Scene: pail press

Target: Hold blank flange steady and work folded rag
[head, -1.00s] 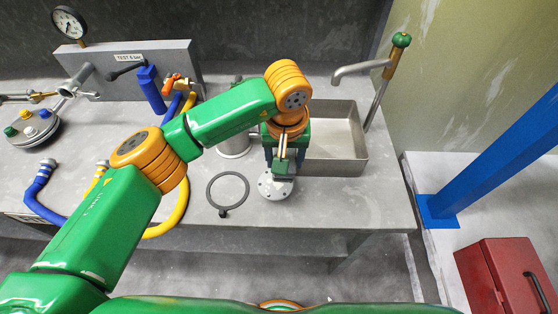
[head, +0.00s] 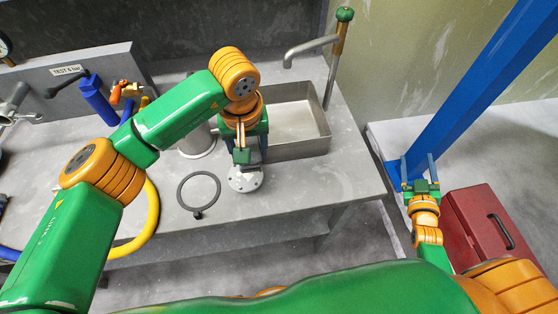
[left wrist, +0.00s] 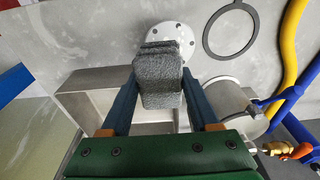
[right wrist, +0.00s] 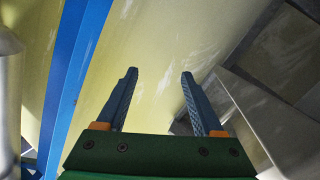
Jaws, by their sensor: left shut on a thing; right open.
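The blank flange (head: 246,180) is a pale round disc with bolt holes, lying on the grey bench near its front edge. It also shows in the left wrist view (left wrist: 172,38). My left gripper (head: 245,158) is above the flange's back side, shut on the folded rag (left wrist: 158,80), a grey fuzzy block between its fingers. The rag hides part of the flange; I cannot tell whether they touch. My right gripper (head: 420,172) is open and empty, well to the right of the bench, before the blue post. Its spread fingers show in the right wrist view (right wrist: 158,95).
A dark ring gasket (head: 199,175) lies left of the flange. A steel sink (head: 318,135) is behind right, a metal cylinder (head: 197,143) behind left. A yellow hose (head: 148,215) crosses the bench. The blue post (head: 460,100) and red box (head: 490,225) stand at right.

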